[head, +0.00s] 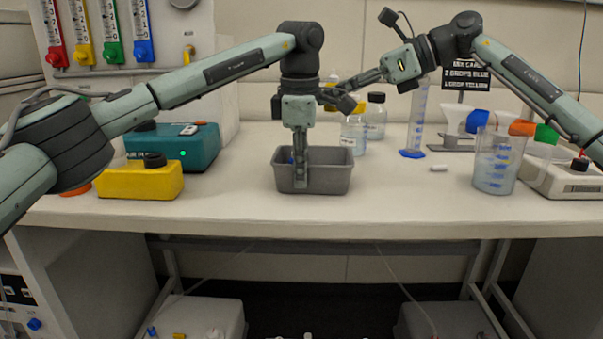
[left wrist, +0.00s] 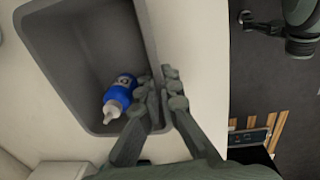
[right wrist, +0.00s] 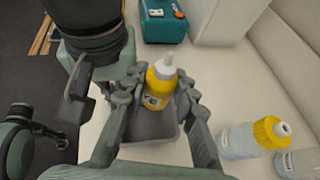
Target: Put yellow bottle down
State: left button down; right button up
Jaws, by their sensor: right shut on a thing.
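The yellow bottle (right wrist: 158,88), with a white nozzle, is upright between the fingers of my right gripper (right wrist: 155,92), which is shut on it. In the head view my right gripper (head: 345,95) holds it above and behind the grey tray (head: 335,180), partly hidden by my left gripper. My left gripper (head: 300,180) points down at the tray's front wall. In the left wrist view its fingers (left wrist: 160,78) are close together at the tray rim; whether they clamp it is unclear. A blue bottle (left wrist: 120,95) lies inside the tray.
A teal device (head: 190,145) and a yellow box (head: 140,182) stand left of the tray. Clear bottles (head: 354,135) stand behind it. A beaker (head: 495,162) and a cylinder (head: 416,125) stand to the right. The bench front beside the tray is clear.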

jog(key=s+d+f+m+t, duration=0.1)
jog(key=s+d+f, duration=0.25)
jog(key=d, duration=0.45)
jog(key=s+d+f, duration=0.3)
jog(key=d+f, duration=0.1)
jog(key=d, duration=0.4)
send_over(332, 157)
jog(key=s, duration=0.5)
jog(key=shift+m+t+h, duration=0.3)
jog(key=shift+a+f, duration=0.2)
jog(key=shift+f, duration=1.8)
jog(key=shift+f, duration=0.1)
jog(key=shift+f, duration=0.4)
jog(key=shift+f, duration=0.1)
